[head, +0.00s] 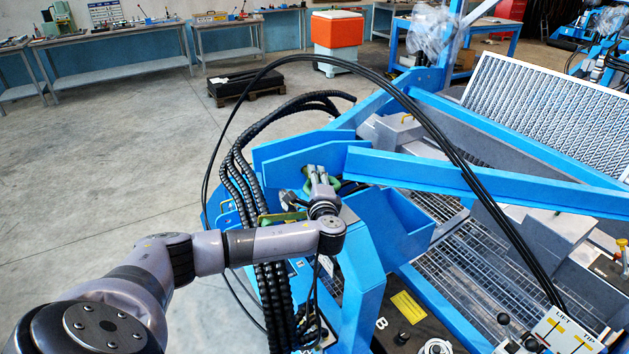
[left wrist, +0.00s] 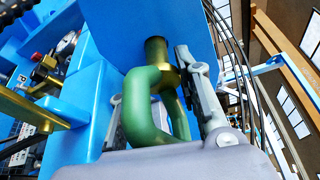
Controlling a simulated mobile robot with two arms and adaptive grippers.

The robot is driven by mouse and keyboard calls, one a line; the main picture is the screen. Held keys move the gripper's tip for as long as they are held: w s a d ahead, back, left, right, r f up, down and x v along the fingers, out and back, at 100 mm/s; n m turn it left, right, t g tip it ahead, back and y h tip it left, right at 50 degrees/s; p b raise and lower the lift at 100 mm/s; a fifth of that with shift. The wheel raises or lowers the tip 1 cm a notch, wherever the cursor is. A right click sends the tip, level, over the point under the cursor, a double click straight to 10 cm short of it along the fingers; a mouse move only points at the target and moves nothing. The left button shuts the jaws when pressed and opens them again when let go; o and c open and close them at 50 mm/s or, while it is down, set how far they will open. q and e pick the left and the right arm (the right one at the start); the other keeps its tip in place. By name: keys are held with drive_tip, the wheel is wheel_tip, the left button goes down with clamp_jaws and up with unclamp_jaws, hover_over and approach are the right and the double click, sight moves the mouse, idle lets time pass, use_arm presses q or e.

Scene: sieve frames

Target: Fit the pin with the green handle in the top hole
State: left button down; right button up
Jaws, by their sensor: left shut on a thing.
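My left gripper (head: 320,176) is at the blue bracket plates (head: 290,158) in the middle of the head view. In the left wrist view its grey fingers (left wrist: 158,98) are shut on the pin with the green handle (left wrist: 141,108). The handle is a thick green loop, and the pin's brass-coloured shank (left wrist: 156,50) points away from the gripper towards a blue plate (left wrist: 118,28). A little of the green handle (head: 337,186) shows beside the fingers in the head view. I cannot make out the top hole, nor whether the pin's end touches the plate. My right gripper is not in view.
Black hoses (head: 240,165) run close beside my left arm and loop over the blue frame. A long blue beam (head: 480,180) extends right from the bracket. A brass-coloured rod (left wrist: 28,108) shows at left in the wrist view. Open floor (head: 110,165) lies to the left.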

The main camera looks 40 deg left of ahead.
use_arm(q)
drive_tip(key=shift+w+a+r, duration=0.15)
drive_tip(key=shift+w+a, duration=0.05)
drive_tip(key=shift+a, duration=0.2)
drive_tip(key=shift+w+a+b, duration=0.2)
drive_tip(key=shift+a+b, duration=0.2)
drive_tip(key=shift+a, duration=0.25)
drive_tip(key=shift+r, duration=0.1)
drive_tip(key=shift+r, duration=0.1)
drive_tip(key=c, duration=1.5)
unclamp_jaws()
drive_tip(key=shift+c, duration=0.2)
drive_tip(key=o, duration=0.4)
drive_tip(key=shift+a, duration=0.15)
drive_tip(key=shift+o, duration=0.2)
drive_tip(key=shift+f, duration=0.2)
